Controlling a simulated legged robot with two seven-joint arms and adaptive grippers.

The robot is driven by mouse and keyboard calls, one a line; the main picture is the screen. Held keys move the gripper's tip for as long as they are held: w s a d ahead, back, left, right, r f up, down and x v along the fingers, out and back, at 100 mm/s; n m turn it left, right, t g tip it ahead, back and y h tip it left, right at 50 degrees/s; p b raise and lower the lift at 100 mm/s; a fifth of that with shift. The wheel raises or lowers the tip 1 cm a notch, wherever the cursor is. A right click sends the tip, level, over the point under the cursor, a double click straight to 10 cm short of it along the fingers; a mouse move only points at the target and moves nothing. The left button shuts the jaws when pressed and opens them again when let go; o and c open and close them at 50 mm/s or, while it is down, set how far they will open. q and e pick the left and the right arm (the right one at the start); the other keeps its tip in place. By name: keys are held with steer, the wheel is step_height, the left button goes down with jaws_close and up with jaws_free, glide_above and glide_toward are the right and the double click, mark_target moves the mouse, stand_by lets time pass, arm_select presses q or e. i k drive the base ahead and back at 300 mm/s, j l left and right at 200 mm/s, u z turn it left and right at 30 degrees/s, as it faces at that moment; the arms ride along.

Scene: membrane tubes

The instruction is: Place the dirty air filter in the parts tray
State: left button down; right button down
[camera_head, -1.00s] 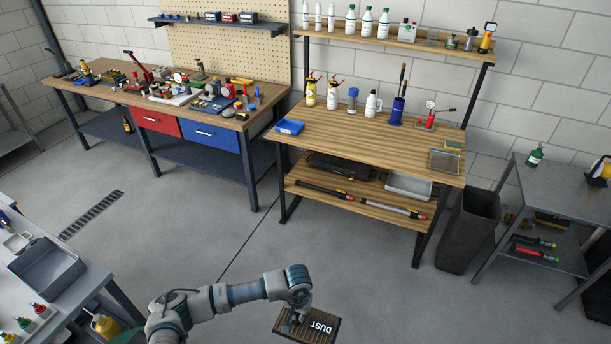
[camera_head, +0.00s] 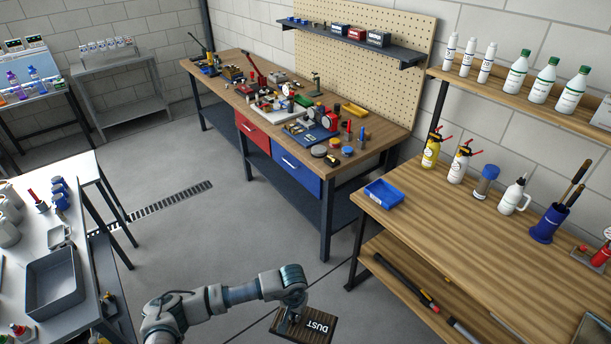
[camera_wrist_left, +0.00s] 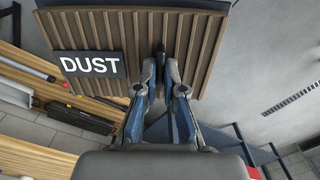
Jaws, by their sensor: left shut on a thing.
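The dirty air filter (camera_head: 316,333) is a brown pleated panel with a dark "DUST" label, at the bottom centre of the head view. In the left wrist view the fingers (camera_wrist_left: 161,80) grip a part on the slatted face of the filter (camera_wrist_left: 203,45), right of the label. A deep grey tray (camera_head: 56,283) sits on the light table at left, apart from the filter, and looks empty. A small blue tray (camera_head: 384,193) is on the wooden bench. My right gripper is not in view.
The cluttered workbench (camera_head: 372,148) with red and blue drawers stands behind. The wooden bench (camera_head: 440,235) at right carries spray bottles. Bottles and jars stand near the grey tray on the light table (camera_head: 90,178). Open floor (camera_head: 215,250) lies between.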

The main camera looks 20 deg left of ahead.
mark_target(59, 288)
steer(key=i+j+u, duration=0.15)
steer(key=u, duration=0.25)
steer(key=i+u, duration=0.95)
steer(key=u, duration=0.3)
steer(key=i+l+u, duration=0.2)
steer(key=u, duration=0.2)
steer(key=i, duration=0.05)
